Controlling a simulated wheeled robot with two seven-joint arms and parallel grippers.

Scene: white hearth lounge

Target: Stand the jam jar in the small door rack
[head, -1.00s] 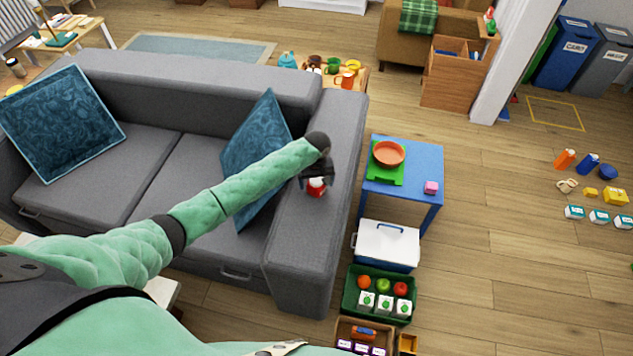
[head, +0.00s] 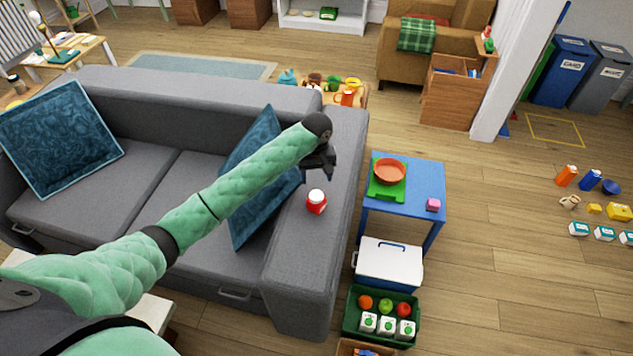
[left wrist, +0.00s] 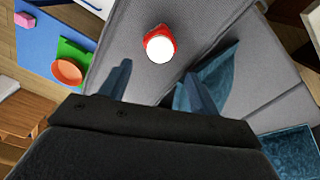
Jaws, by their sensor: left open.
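A red jar with a white lid (head: 316,202), which looks like the jam jar, stands upright on the grey sofa's right armrest. It also shows in the left wrist view (left wrist: 159,44), beyond the fingertips. My left gripper (head: 324,168) is over the armrest, above and behind the jar and apart from it. Its two fingers are spread and empty, as the left wrist view (left wrist: 156,82) also shows. My right gripper is not in view. I cannot make out a small door rack in these frames.
A blue side table (head: 424,181) with an orange bowl (head: 390,171) on a green board and a pink block stands right of the armrest. A white-lidded cooler (head: 389,262) and a green crate (head: 349,319) stand in front. A blue cushion (head: 252,190) leans beside my forearm. Floor at right is partly clear.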

